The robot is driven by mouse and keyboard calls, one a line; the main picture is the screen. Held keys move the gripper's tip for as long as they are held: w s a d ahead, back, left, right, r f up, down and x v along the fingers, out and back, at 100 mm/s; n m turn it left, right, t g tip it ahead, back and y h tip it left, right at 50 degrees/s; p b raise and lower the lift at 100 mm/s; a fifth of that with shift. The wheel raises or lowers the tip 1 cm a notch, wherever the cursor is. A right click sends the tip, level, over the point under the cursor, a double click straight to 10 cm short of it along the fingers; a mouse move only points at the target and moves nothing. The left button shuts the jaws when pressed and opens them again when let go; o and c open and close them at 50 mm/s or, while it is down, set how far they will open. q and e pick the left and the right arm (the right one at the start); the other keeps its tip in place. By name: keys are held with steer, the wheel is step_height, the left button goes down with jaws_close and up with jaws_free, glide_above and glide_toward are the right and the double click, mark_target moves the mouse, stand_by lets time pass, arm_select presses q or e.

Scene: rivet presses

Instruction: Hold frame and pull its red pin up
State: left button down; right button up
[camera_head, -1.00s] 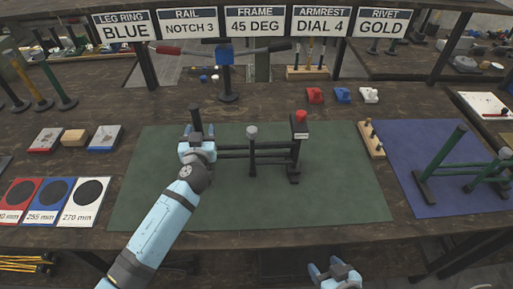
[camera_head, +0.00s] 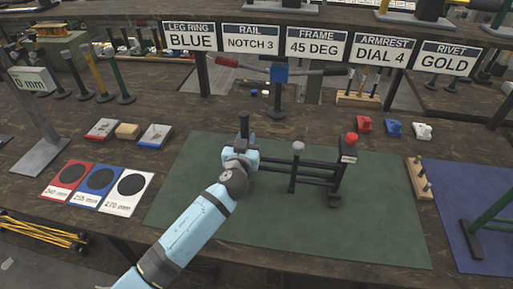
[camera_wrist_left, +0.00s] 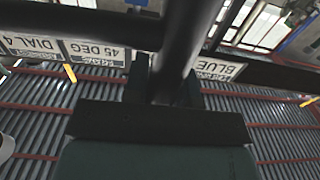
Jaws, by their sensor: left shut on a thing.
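The dark frame (camera_head: 318,170) stands on the green mat (camera_head: 280,235), with an upright post at each end and rails between them. The red pin (camera_head: 350,138) sits at the top of its right post. A grey knob (camera_head: 298,147) tops a shorter post in the middle. My left gripper (camera_head: 241,157) is shut on the frame's left post, below the post's top. In the left wrist view, a dark post (camera_wrist_left: 185,50) of the frame runs between the fingers. My right gripper is not in view.
A blue mat (camera_head: 480,200) with a green frame (camera_head: 495,215) lies at the right. A small wooden pin block (camera_head: 418,178) stands between the mats. Red, blue and white cards (camera_head: 100,180) lie at the left. The green mat's front part is clear.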

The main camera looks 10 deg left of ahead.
mark_target(244, 127)
arm_select(q)
step_height(244, 127, up, 7)
steer(key=shift+r, duration=0.1)
step_height(244, 127, down, 8)
steer(key=shift+f, duration=0.25)
stand_by(0.4)
steer(key=shift+f, duration=0.25)
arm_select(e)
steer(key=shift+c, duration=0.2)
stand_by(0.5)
